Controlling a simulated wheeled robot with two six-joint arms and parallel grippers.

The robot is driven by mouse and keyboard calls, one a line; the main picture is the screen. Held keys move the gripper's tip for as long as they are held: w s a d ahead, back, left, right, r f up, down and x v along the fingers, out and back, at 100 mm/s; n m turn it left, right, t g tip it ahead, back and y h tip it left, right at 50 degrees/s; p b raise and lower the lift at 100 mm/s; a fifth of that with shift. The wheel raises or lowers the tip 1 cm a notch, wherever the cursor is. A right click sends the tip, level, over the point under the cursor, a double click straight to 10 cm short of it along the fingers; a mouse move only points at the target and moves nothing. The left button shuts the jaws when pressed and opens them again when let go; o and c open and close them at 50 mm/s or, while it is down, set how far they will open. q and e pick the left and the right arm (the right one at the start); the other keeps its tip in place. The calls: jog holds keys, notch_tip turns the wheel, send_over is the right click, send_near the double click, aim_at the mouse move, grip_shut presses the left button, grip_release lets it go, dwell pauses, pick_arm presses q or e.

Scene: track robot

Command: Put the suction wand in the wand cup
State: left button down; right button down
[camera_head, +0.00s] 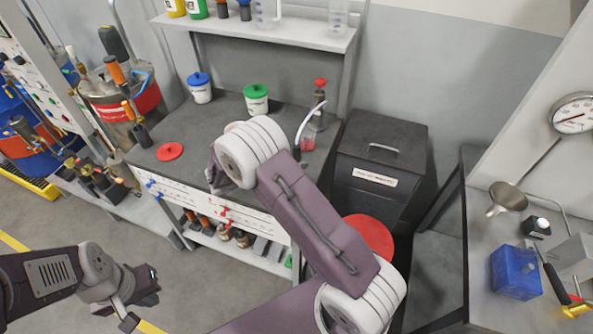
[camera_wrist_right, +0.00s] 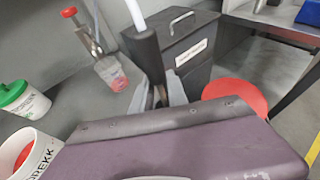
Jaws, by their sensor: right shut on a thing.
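The suction wand shows in the head view as a curved white tube (camera_head: 310,119) rising past my right wrist; its lower part is hidden behind my arm. In the right wrist view its white tube (camera_wrist_right: 134,12) stands above a dark part. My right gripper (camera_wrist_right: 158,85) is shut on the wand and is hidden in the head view. A clear cup with reddish contents (camera_wrist_right: 112,76), seemingly the wand cup, stands on the bench to the left of the wand in the wrist view; it also shows in the head view (camera_head: 307,143). My left gripper (camera_head: 142,301) is open and empty above the floor.
A dark bin (camera_head: 380,150) stands right of the bench. A shelf (camera_head: 265,33) overhangs behind.

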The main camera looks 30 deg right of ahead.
notch_tip(320, 180, down, 3)
jog(key=shift+s+r, duration=0.1)
jog(key=shift+r, duration=0.05)
jog(key=shift+f, duration=0.25)
jog(key=c, duration=1.3)
grip_release()
